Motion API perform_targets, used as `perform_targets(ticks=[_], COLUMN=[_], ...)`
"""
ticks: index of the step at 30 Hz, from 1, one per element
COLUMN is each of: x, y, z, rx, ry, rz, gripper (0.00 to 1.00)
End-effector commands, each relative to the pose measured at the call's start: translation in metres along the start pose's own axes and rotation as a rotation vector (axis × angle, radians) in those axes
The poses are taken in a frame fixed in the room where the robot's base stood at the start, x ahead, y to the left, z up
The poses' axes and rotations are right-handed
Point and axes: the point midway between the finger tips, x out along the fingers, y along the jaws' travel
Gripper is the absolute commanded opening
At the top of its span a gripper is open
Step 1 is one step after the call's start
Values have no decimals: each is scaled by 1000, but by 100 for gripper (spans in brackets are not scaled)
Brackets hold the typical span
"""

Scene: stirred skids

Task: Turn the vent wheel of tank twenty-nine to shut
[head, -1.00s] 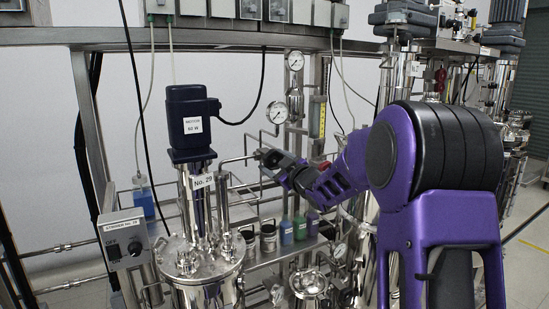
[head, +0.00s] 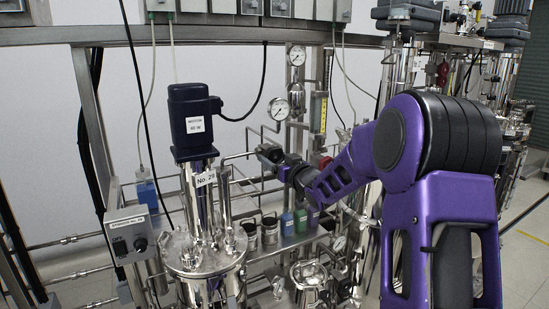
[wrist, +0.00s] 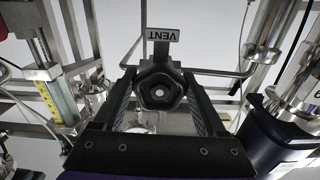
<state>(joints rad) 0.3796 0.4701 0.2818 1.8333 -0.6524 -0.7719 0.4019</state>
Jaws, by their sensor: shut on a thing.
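Tank No. 29 (head: 205,262) is the steel vessel at the left centre of the head view, with a "No. 29" tag (head: 205,179) below its dark blue motor (head: 194,122). In the wrist view the black vent wheel (wrist: 159,91), lobed with a pale centre, sits between my two fingers. A "VENT" label (wrist: 161,35) shows upside down just above it. My gripper (wrist: 160,100) is shut on the wheel. In the head view my gripper (head: 269,155) is behind and right of the motor column; the wheel cannot be made out clearly there.
Pressure gauges (head: 279,109) and a yellow-scaled flowmeter (head: 318,112) stand close to my gripper. Steel pipes run around the wheel. A stirrer control box (head: 131,235) is at the left.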

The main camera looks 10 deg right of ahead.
Motion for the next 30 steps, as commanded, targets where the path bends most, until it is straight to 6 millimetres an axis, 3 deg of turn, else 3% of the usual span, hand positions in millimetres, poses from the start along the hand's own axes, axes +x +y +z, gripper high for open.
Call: perform_targets(ticks=[13,14,18,26,30], x=[0,0,0,-2,-15], y=[0,0,0,0,0], z=[3,3,2,1,1], rx=[14,14,12,11,9], ry=[-5,-5,-4,-2,-1], rz=[0,0,0,0,0], gripper=[18,77,100,100,100])
